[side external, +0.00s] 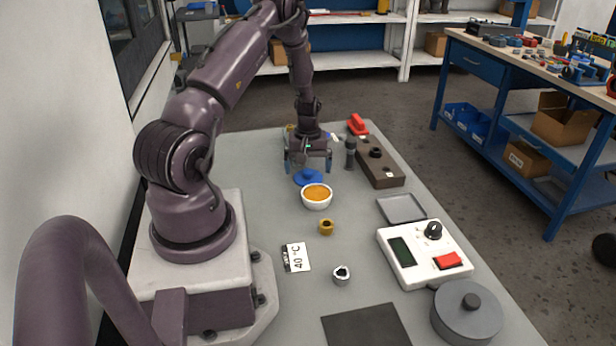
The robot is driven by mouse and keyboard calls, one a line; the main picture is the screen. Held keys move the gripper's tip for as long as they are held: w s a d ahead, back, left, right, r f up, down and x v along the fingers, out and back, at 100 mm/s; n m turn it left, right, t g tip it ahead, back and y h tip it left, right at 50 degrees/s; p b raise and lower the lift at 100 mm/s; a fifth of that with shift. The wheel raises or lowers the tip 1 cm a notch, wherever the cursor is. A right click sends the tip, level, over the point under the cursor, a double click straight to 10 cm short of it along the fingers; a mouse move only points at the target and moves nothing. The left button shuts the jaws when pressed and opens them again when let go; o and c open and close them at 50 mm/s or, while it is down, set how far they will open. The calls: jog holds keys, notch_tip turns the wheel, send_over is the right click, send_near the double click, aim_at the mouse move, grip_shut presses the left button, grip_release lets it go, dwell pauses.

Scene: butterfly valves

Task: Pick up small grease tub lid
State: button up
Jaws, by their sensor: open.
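A small blue lid (309,178) with a raised knob lies on the grey table, just behind a white tub (317,196) filled with orange-brown grease. My gripper (308,168) points down over the lid with its two fingers spread apart. The fingers are to the left and right of the lid's knob, and nothing is held between them. I cannot tell from this view how far the fingertips are above the table.
A dark cylindrical part (350,153) stands close right of my gripper, with a brown block (380,163) beyond it.

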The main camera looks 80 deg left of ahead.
jog(key=shift+f, duration=0.75)
jog(key=c, duration=0.8)
jog(key=shift+o, duration=0.2)
jog(key=shift+r, duration=0.1)
